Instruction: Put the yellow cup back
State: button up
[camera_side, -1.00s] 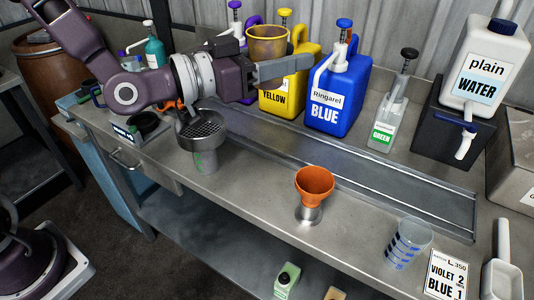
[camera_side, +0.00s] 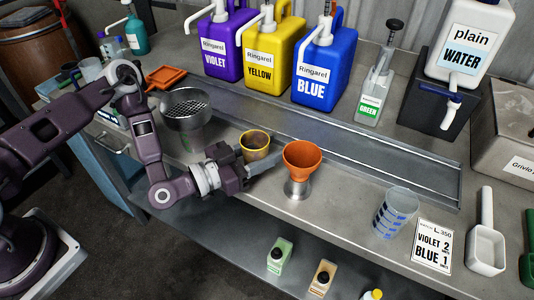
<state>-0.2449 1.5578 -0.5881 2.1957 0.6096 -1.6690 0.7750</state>
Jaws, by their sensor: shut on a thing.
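The yellow cup (camera_side: 254,146) is an open, translucent, yellowish-brown cup, upright. It is over the front part of the steel bench, left of the orange funnel. My gripper (camera_side: 262,160) is shut on the yellow cup from the front left, with its fingers around the cup's lower side. The cup's base is hidden behind my gripper, so I cannot tell whether it touches the bench. The yellow container (camera_side: 270,62), labelled Ringarel YELLOW, stands at the back between the violet and blue ones.
The orange funnel (camera_side: 303,158) on a metal stand is close right of my gripper. A blue-marked clear beaker (camera_side: 394,212) and a label card (camera_side: 433,245) stand further right. A strainer pot (camera_side: 188,108) is to the left. The shallow bench channel (camera_side: 350,140) behind is clear.

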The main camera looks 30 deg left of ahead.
jog(key=shift+f, duration=0.6)
jog(key=shift+f, duration=0.15)
jog(key=o, duration=1.3)
jog(key=v, duration=1.2)
jog(key=shift+r, duration=0.2)
